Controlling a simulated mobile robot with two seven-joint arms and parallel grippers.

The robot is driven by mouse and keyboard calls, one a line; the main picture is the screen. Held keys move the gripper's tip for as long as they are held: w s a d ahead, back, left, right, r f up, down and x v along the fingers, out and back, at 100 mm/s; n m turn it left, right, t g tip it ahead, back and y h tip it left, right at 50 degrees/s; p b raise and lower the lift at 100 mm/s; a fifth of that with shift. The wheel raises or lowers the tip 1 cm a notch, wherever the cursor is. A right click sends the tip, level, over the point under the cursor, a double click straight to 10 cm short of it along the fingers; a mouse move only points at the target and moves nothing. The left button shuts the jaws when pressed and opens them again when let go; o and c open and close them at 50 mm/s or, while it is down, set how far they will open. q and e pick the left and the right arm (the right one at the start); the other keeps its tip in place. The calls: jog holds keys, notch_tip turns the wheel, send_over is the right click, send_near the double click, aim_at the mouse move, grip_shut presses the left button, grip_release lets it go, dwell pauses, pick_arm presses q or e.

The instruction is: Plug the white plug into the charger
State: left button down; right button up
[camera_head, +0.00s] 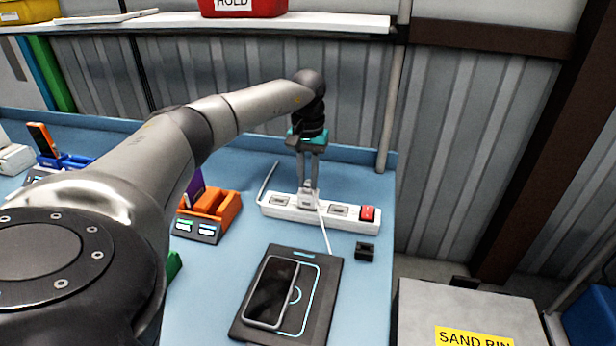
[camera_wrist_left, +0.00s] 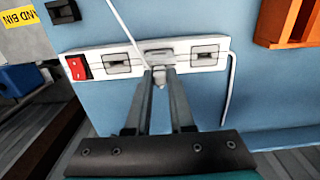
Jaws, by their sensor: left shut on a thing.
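The white power strip (camera_head: 285,211) lies on the blue table, with dark-framed sockets and a red switch (camera_head: 367,213) at its right end. My left gripper (camera_head: 308,186) points down over the strip's middle, shut on the white plug (camera_head: 307,200). In the left wrist view, the fingers (camera_wrist_left: 160,82) close on the plug (camera_wrist_left: 159,58) at the strip (camera_wrist_left: 90,62), between two visible sockets. The fingers hide part of the plug, and I cannot tell whether it is seated or just above the strip. My right gripper is not in view.
A phone (camera_head: 271,292) lies on a dark charging pad (camera_head: 325,300) in front. A small black block (camera_head: 365,250) sits right of it. An orange holder (camera_head: 228,209) stands left of the strip. A grey sand bin (camera_head: 420,310) stands beyond the table's right edge.

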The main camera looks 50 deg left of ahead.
pick_arm(q)
jog(key=c, duration=0.7)
grip_release()
jog(key=shift+o, duration=0.3)
jog(key=o, duration=0.3)
jog(key=shift+o, duration=0.2)
jog(key=shift+r, duration=0.1)
notch_tip(320, 180, up, 7)
jog(key=p, duration=0.6)
jog(key=shift+p, duration=0.3)
